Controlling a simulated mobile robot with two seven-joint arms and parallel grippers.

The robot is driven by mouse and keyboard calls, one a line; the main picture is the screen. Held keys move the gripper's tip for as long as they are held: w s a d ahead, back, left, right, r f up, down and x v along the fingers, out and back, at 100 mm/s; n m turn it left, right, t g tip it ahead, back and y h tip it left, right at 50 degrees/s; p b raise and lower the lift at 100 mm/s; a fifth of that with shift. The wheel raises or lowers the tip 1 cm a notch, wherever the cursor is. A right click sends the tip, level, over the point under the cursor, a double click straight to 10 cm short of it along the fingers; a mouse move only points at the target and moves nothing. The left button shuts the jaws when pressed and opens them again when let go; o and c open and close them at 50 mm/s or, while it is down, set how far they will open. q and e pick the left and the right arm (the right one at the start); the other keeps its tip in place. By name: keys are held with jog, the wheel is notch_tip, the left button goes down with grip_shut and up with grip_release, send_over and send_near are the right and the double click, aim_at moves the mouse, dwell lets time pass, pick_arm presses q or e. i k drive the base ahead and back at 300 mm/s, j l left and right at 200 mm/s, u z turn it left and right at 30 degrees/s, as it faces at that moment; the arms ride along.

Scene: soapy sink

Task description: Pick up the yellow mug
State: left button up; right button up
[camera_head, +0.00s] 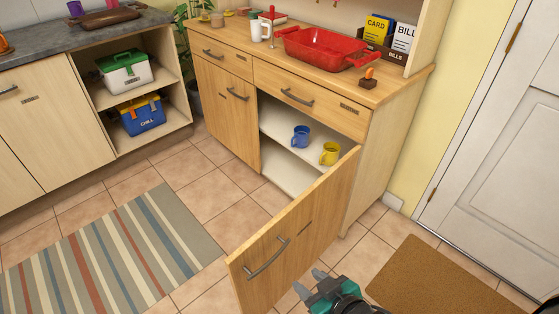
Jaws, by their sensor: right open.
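The yellow mug (330,153) stands upright on a shelf inside the open wooden cabinet, near its right side. A blue mug (301,136) stands to its left on the same shelf. The open cabinet door (296,234) juts out toward me, and its top edge comes close to the yellow mug in the picture. My right gripper (308,284) is at the bottom of the view, to the right of the door's near edge. It is open, with nothing between its fingers, well away from the mug. My left gripper is not in view.
On the cabinet top are a red basin (326,47), a white mug (257,30) and a box of cards (383,38). A striped rug (110,255) and a brown mat (440,280) lie on the tiled floor. A shelf unit with cool boxes (125,70) stands at left.

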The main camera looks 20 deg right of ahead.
aim_at(331, 153)
jog(key=z, duration=0.95)
